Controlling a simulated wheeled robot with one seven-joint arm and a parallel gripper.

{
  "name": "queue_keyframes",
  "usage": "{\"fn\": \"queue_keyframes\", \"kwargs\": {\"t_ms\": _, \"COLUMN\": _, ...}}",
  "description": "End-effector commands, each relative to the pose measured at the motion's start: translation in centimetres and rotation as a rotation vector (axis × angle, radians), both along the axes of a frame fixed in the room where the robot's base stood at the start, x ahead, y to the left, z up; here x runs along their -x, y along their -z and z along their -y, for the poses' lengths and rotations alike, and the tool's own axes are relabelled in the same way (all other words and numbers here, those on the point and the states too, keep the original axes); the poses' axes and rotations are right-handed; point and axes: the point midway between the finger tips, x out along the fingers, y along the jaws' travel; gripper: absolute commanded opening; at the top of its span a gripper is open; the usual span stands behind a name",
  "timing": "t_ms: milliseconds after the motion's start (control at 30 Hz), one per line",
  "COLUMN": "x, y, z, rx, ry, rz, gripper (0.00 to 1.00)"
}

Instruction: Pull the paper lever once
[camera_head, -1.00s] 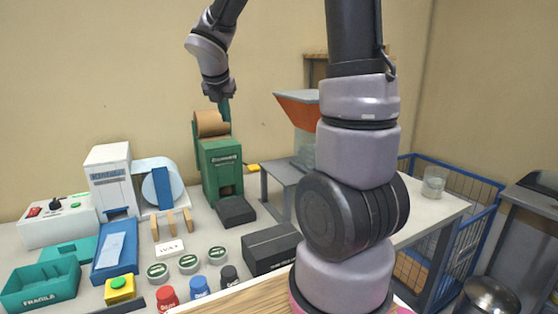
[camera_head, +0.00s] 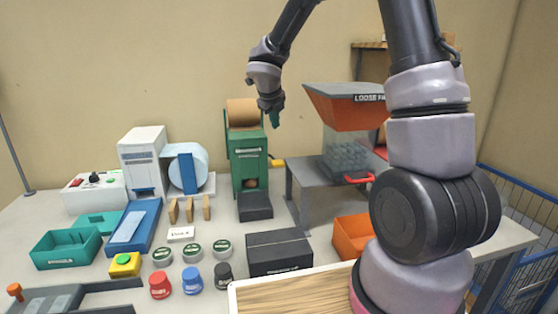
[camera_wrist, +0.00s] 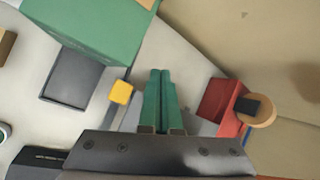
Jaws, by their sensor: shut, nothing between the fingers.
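The green paper dispenser (camera_head: 249,160) stands at the back of the table with a brown roll on top. Its lever with a yellow end (camera_head: 277,162) sticks out to the right. In the wrist view the yellow end (camera_wrist: 121,92) lies beside the green body (camera_wrist: 98,28), left of my fingers. My gripper (camera_head: 275,120) is shut and empty, with green fingers pointing down, above and apart from the lever. The closed fingers also show in the wrist view (camera_wrist: 161,80).
A grey stand (camera_head: 305,176) with an orange-hopper machine (camera_head: 345,105) is right of the dispenser. A black tray (camera_head: 255,205) sits at the dispenser's foot, and a black box (camera_head: 279,252) is in front. Wooden pegs (camera_head: 190,209) stand to the left.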

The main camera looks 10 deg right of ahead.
Motion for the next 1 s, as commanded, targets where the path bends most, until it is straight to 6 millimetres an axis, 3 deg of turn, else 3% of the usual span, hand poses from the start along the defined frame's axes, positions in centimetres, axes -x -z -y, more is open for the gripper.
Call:
{"fn": "queue_keyframes", "kwargs": {"t_ms": 233, "x": 0.2, "y": 0.8, "z": 0.1, "rx": 0.001, "ry": 0.001, "rz": -0.002, "gripper": 0.00}}
{"fn": "queue_keyframes", "kwargs": {"t_ms": 700, "x": 1.4, "y": 6.9, "z": 0.0, "rx": 0.000, "ry": 0.001, "rz": -0.003, "gripper": 0.00}}
{"fn": "queue_keyframes", "kwargs": {"t_ms": 1000, "x": 1.7, "y": 8.6, "z": 0.0, "rx": 0.000, "ry": 0.003, "rz": -0.001, "gripper": 0.00}}
